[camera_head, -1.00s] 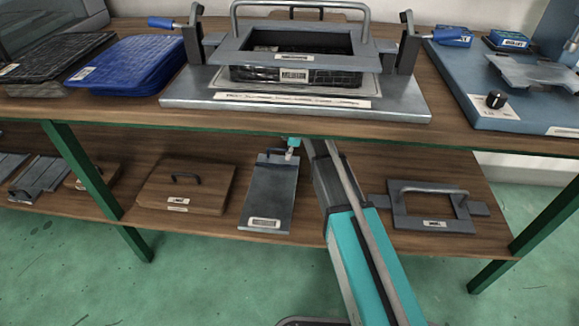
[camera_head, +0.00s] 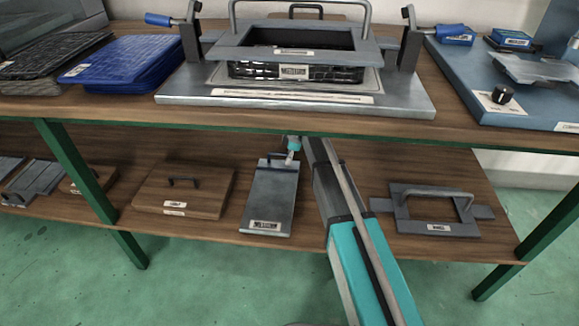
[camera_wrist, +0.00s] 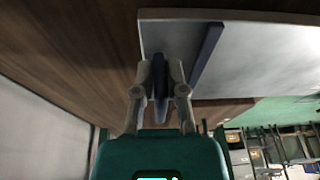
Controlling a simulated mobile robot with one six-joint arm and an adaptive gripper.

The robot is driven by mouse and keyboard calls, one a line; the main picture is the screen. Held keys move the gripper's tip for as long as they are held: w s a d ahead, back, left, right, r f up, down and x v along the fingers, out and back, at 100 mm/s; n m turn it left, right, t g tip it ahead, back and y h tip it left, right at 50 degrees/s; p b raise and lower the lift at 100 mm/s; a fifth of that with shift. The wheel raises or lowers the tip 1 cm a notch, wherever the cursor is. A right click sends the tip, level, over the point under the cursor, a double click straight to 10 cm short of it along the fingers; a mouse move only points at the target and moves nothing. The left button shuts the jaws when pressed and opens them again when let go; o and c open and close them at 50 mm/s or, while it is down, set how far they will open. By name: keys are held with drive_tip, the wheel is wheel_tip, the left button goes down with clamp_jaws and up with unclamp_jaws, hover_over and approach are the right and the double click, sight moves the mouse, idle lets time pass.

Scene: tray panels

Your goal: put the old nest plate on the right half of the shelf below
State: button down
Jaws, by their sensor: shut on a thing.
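A flat grey plate (camera_head: 272,195) with a label and a dark handle, which I take to be the old nest plate, is at the middle of the lower shelf, near its front edge. My gripper (camera_head: 291,156) is at the plate's far end. In the wrist view, my gripper (camera_wrist: 161,78) is shut on a dark blue bar of the plate (camera_wrist: 265,60), with a second dark bar beside it. I cannot tell whether the plate rests on the shelf or hangs just above it. My forearm hides part of the shelf right of the plate.
The lower shelf (camera_head: 330,242) holds a wooden block with a handle (camera_head: 185,190) on the left and a grey frame with a handle (camera_head: 435,212) on the right. The upper shelf edge (camera_head: 300,130) runs close above. A green leg (camera_head: 550,225) stands at the right.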

drive_tip(key=shift+f+b, duration=1.35)
drive_tip(key=shift+f, duration=0.25)
drive_tip(key=c, duration=0.7)
unclamp_jaws()
drive_tip(key=shift+r, duration=0.1)
drive_tip(key=p+v, duration=1.1)
drive_tip(key=v, duration=0.1)
drive_tip(key=shift+p, duration=0.35)
